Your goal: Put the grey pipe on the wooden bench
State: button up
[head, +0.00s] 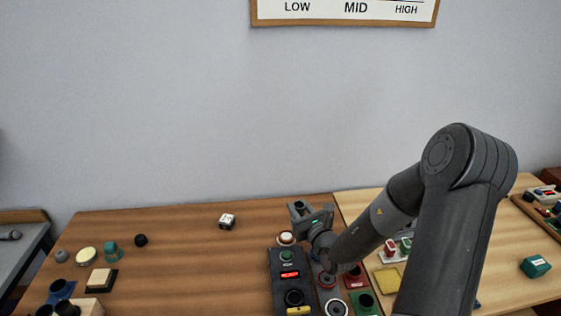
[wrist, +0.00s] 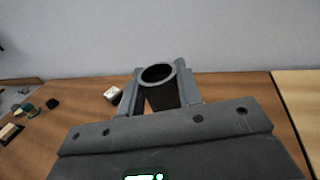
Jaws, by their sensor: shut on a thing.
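My gripper (head: 312,212) is over the back right part of the brown wooden bench (head: 180,235). It is shut on the grey pipe (wrist: 163,97), a short hollow tube whose open round end faces up in the wrist view. The two fingers stand on either side of it. In the head view the pipe (head: 299,206) shows small and dark at the fingers. I cannot tell whether its lower end touches the bench; my gripper hides it.
A dark control box (head: 290,284) with buttons stands just in front of my gripper. A white cube (head: 227,221) lies to the left, with clear wood around it. Several small parts crowd the left end. A lighter wooden top (head: 508,285) adjoins on the right.

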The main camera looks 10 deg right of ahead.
jog(key=w+a+r+n+g+y, duration=0.2)
jog(key=w+a+n+g+y, duration=0.15)
jog(key=a, duration=0.55)
jog(key=w+a+r+n+g+y, duration=0.2)
jog(key=w+a+y, duration=0.15)
jog(key=a, duration=0.65)
jog(key=s+a+r+n+g+y, duration=0.2)
jog(key=a+n+g+y, duration=0.4)
jog(key=a, duration=1.3)
jog(key=s+a+f+n+g+h, duration=0.2)
jog(key=s+a+n+g, duration=0.2)
jog(key=s+a+g, duration=0.55)
jog(key=s+a+f+n+g+h, duration=0.1)
jog(key=s+a+f+n+g, duration=0.15)
jog(key=s+a, duration=0.8)
jog(key=s+a+f+n+g+h, duration=0.2)
jog(key=s+a+f+n+g, duration=0.25)
jog(key=a, duration=1.05)
jog(key=shift+g, duration=0.4)
jog(key=shift+w+a+f, duration=0.1)
jog(key=shift+f, duration=0.95)
jog(key=shift+w+f, duration=0.1)
jog(key=shift+f, duration=0.9)
jog(key=shift+f, duration=0.2)
